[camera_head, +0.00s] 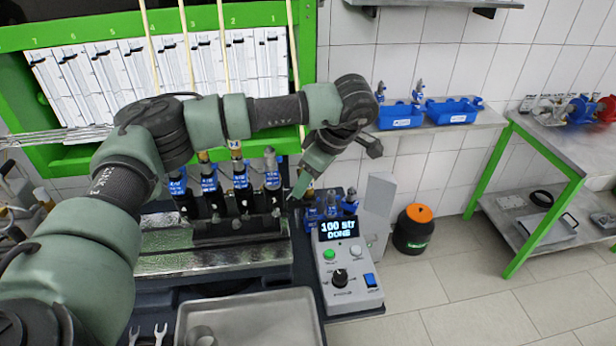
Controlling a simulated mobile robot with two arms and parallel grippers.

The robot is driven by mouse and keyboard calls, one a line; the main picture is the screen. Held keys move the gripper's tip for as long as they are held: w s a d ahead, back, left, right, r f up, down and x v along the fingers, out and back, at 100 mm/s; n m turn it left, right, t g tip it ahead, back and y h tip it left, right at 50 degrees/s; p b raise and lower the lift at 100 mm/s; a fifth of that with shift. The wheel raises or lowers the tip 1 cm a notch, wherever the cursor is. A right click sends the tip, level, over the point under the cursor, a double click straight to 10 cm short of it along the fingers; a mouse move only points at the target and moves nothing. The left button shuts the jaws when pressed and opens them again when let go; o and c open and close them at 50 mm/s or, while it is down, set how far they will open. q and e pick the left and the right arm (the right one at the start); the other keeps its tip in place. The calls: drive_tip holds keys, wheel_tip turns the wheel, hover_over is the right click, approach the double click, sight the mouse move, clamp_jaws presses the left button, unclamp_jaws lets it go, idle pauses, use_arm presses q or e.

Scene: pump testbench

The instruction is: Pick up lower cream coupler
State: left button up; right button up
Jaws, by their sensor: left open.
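My left arm reaches in from the left across the testbench. Its gripper (304,183) hangs down at the right end of the row of injectors, with its fingers pointing down and left. It is open. Thin cream tubes (187,45) run down in front of the measuring panel; the rightmost cream tube (293,60) passes behind my forearm toward the gripper. Small brass-coloured fittings (203,156) top some injectors. I cannot clearly make out the lower cream coupler; my arm and hand cover part of that area. My right gripper is not in view.
A control box (345,265) reading "100 str DONE" stands right of the blue-labelled injectors (241,180). A metal tray (250,320) lies in front. Blue bins (452,112) sit on a wall shelf. A black bin (412,232) stands on the open floor.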

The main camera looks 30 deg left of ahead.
use_arm(q)
clamp_jaws()
drive_tip(key=shift+r, duration=0.1)
drive_tip(key=shift+r+b, duration=0.4)
drive_tip(key=shift+r, duration=0.2)
wheel_tip(320, 180, up, 4)
drive_tip(key=shift+r+b, duration=0.1)
drive_tip(key=shift+b, duration=0.75)
wheel_tip(320, 180, up, 14)
drive_tip(key=shift+r, duration=0.25)
